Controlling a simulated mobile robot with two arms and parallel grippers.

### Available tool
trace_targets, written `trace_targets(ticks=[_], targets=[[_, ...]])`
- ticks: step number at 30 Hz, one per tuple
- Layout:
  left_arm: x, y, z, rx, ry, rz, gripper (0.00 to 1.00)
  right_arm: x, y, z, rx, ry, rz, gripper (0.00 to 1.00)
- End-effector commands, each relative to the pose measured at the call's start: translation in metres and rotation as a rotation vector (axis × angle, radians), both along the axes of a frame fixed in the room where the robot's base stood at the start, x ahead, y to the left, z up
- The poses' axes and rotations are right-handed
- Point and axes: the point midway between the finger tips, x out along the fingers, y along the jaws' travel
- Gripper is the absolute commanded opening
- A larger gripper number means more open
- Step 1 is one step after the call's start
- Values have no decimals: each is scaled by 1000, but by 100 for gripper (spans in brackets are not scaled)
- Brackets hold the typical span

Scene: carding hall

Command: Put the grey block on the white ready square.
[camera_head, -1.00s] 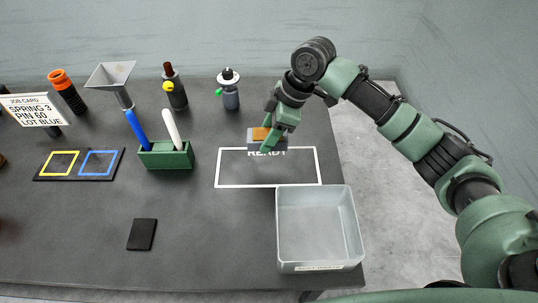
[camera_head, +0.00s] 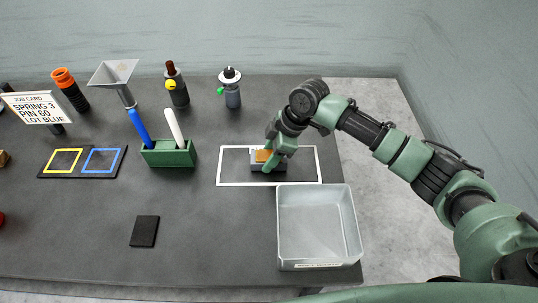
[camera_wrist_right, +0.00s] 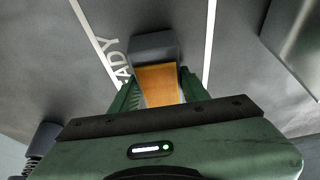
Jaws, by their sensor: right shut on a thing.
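The grey block (camera_head: 257,168) has an orange-brown top part. It is inside the white ready square (camera_head: 232,186), a white outline on the dark table, near the middle of it. My right gripper (camera_head: 268,156) is shut on the block from above. In the right wrist view the grey block (camera_wrist_right: 154,44) and its orange part show between the fingers of my right gripper (camera_wrist_right: 160,88), with white outline lines on both sides. I cannot tell whether the block touches the table. My left gripper is not in view.
A grey bin (camera_head: 318,228) stands just in front of the outline. A green holder (camera_head: 168,156) with a blue and a white stick is to the left. A bottle (camera_head: 231,92) stands behind. A black flat piece (camera_head: 144,231) lies at the front left.

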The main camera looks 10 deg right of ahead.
Motion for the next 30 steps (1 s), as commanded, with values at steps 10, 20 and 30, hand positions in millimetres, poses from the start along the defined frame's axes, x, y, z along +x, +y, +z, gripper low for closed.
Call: trace_targets(ticks=[10,20,30], targets=[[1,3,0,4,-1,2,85,0,0,-2,0,0,0,67],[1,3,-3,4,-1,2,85,0,-7,15,0,-2,0,67],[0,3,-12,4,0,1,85,-6,-33,82,-1,-3,0,67]])
